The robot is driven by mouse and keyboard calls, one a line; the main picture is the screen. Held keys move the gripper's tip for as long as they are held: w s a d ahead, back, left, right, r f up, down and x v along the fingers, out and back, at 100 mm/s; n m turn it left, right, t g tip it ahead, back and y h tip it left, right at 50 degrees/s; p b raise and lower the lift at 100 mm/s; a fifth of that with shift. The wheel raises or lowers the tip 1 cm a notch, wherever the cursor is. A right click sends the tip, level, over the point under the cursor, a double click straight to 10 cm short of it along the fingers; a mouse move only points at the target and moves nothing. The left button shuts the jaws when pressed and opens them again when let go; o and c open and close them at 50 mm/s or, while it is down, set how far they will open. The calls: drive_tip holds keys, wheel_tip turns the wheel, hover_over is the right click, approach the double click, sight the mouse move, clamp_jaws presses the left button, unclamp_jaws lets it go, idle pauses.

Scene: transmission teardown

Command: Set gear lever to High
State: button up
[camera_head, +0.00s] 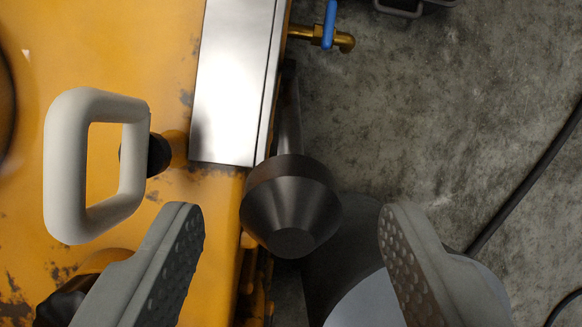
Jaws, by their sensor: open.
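A dark metal lever with a cone-shaped knob (290,205) stands at the right edge of the yellow housing (160,60). Its rod runs up behind the knob. No label shows which lever is the gear lever or which position is High. A pale loop-shaped handle (68,165) on a black stub stands on the housing at the left. My gripper (292,215) is open, with one textured finger on each side of the knob in the picture. Both fingers are apart from the knob, and its depth between them is hard to tell.
A shiny metal plate (233,85) lies on the housing above the knob. A brass valve with a blue handle (329,22) sticks out at the top. A grey rounded object (345,265) is below right. Black cable (530,180) crosses the bare concrete floor (430,110).

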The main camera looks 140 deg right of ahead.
drive_tip(key=shift+x, duration=0.9)
drive_tip(key=shift+c, duration=0.5)
clamp_jaws()
